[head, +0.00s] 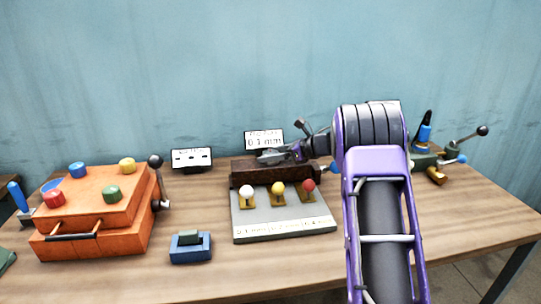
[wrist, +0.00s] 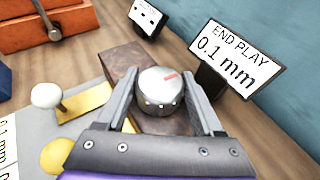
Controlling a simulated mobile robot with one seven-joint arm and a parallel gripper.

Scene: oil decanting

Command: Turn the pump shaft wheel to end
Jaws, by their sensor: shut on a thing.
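In the wrist view, the pump shaft wheel (wrist: 159,91) is a grey metal round knob with a red mark on its top. It sits on a dark brown block (wrist: 120,62), which also shows in the head view (head: 250,176). My gripper (wrist: 164,98) is shut on the wheel, one finger on each side of it. In the head view my gripper (head: 285,153) is over the block, and the wheel is hidden there. A sign (wrist: 229,58) reading "END PLAY 0.1 mm" stands behind the block.
A grey plate (head: 285,225) with white, yellow and red knobs lies in front of the block. An orange box (head: 95,235) with coloured knobs and a lever stands left, a blue block (head: 190,248) between them. Tools on a stand (head: 428,160) are at the right.

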